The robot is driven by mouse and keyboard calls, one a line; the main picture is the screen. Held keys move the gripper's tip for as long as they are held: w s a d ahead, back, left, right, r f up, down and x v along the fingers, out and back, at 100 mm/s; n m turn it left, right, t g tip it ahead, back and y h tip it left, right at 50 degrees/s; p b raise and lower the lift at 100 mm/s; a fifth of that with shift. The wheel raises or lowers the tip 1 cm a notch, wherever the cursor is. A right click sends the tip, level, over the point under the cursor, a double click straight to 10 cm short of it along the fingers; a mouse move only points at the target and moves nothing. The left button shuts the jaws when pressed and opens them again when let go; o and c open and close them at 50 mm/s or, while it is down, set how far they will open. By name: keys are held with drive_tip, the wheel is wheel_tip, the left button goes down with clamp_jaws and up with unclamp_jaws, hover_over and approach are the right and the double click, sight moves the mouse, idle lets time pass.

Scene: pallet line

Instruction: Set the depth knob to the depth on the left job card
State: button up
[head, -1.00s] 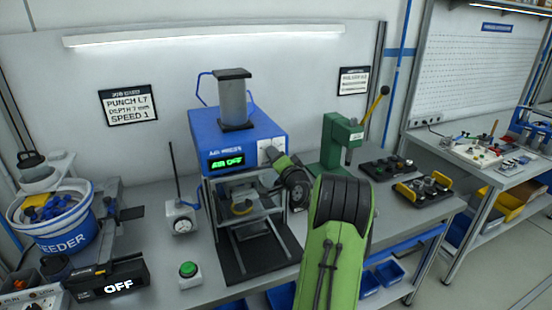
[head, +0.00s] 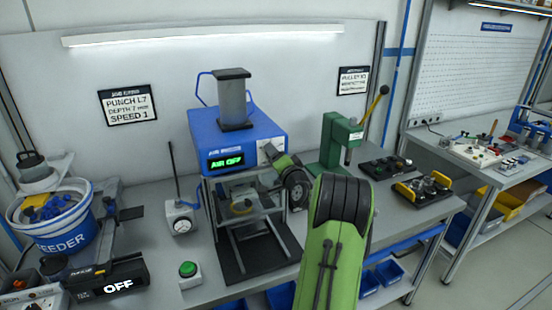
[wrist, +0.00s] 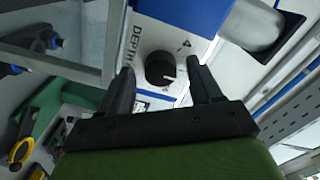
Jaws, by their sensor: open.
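The left job card (head: 128,105) hangs on the back wall and reads PUNCH L7, DEPTH 7 mm, SPEED 1. The blue press (head: 238,140) stands on the bench below and to its right, its display reading AIR OFF. In the wrist view the black depth knob (wrist: 161,69) sits on a white panel beside the lettering DEPTH, with a white pointer mark toward the right. My gripper (wrist: 160,78) is open, with one finger on each side of the knob; I cannot tell whether they touch it. In the head view my arm hides the knob.
A green arbor press (head: 337,145) stands right of the blue press. A dial gauge stand (head: 181,217) and a green button box (head: 189,275) are at its left. A blue feeder bowl (head: 62,225) is at far left. A second card (head: 352,80) hangs on the wall.

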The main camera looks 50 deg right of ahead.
drive_tip(key=b+v, duration=0.4)
drive_tip(key=v, duration=1.1)
drive_tip(key=shift+s+a+b, duration=0.2)
drive_tip(key=shift+s+b, duration=0.15)
drive_tip(key=w+a+f+n+g+y, duration=0.1)
drive_tip(key=w+a+n+y, duration=0.25)
drive_tip(key=a, duration=0.55)
drive_tip(key=w+a+f+n+g+y, duration=0.1)
drive_tip(key=w+a+n+y, duration=0.25)
drive_tip(key=a, duration=0.45)
drive_tip(key=w+a+f+n+g+y, duration=0.1)
drive_tip(key=w+a+n+g+y, duration=0.1)
drive_tip(key=a+n, duration=0.5)
drive_tip(key=s+a+f+n+g, duration=0.3)
drive_tip(key=s+a+n+g, duration=0.1)
drive_tip(key=s+a, duration=1.1)
drive_tip(key=s+g, duration=0.1)
drive_tip(key=s, duration=0.2)
drive_tip(key=shift+s+f+g, duration=0.2)
drive_tip(key=shift+s+g, duration=0.05)
drive_tip(key=shift+g, duration=0.15)
